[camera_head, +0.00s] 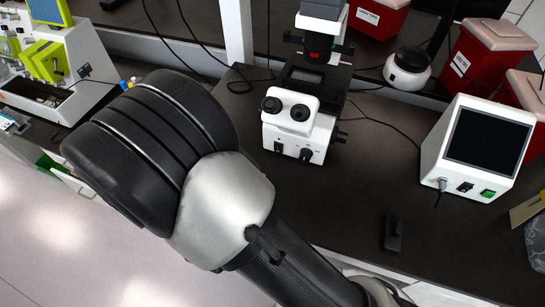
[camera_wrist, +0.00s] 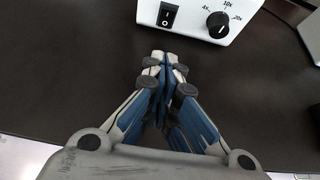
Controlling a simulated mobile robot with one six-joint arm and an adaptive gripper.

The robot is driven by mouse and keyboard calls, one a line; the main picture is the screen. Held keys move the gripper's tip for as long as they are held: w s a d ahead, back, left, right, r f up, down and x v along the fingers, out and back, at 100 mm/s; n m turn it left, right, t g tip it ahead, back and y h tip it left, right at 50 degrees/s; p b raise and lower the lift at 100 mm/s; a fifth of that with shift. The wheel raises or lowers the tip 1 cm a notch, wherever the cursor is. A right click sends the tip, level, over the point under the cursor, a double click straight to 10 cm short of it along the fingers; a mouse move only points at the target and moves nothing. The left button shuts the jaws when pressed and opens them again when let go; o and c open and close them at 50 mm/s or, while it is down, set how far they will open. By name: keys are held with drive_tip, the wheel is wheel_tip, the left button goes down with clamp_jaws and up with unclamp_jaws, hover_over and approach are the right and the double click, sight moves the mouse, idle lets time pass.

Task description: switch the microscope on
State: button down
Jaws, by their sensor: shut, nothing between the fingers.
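The white microscope (camera_head: 322,137) stands on the dark bench in the head view, its eyepieces facing the front. Its front face carries a black rocker switch (camera_head: 278,147) and a round knob (camera_head: 305,155). In the wrist view the microscope base (camera_wrist: 192,22) is at the top edge, with the rocker switch (camera_wrist: 168,14) marked I and O and the knob (camera_wrist: 219,25) with magnification marks. Which way the rocker is tipped I cannot tell. My gripper (camera_wrist: 165,60) is shut and empty, pointing toward the switch, with a gap of bench between. It is not seen in the head view.
A white box with a dark screen (camera_head: 487,137) stands right, with its own switches (camera_head: 487,193). A small black object (camera_head: 392,235) lies on the bench (camera_head: 350,205). Red bins (camera_head: 485,60) and a round white device (camera_head: 408,70) are behind.

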drive_tip(key=b, duration=0.2)
approach(277, 150)
drive_tip(key=f, duration=0.4)
drive_tip(key=shift+w+d+f, duration=0.1)
drive_tip(key=shift+d+f, duration=0.05)
drive_tip(key=shift+d, duration=0.1)
drive_tip(key=shift+w+d+r, duration=0.2)
drive_tip(key=shift+w, duration=0.4)
drive_tip(key=shift+w+d+r, duration=0.15)
drive_tip(key=shift+w+r, duration=0.05)
drive_tip(key=shift+w, duration=0.4)
drive_tip(key=shift+w+d+r, duration=0.25)
drive_tip(key=shift+w, duration=0.4)
drive_tip(key=shift+w+d+r+g+p, duration=0.15)
drive_tip(key=shift+w+r+g+p, duration=0.35)
drive_tip(key=shift+p, duration=0.55)
drive_tip(key=shift+s+f, duration=0.15)
drive_tip(key=shift+f, duration=0.1)
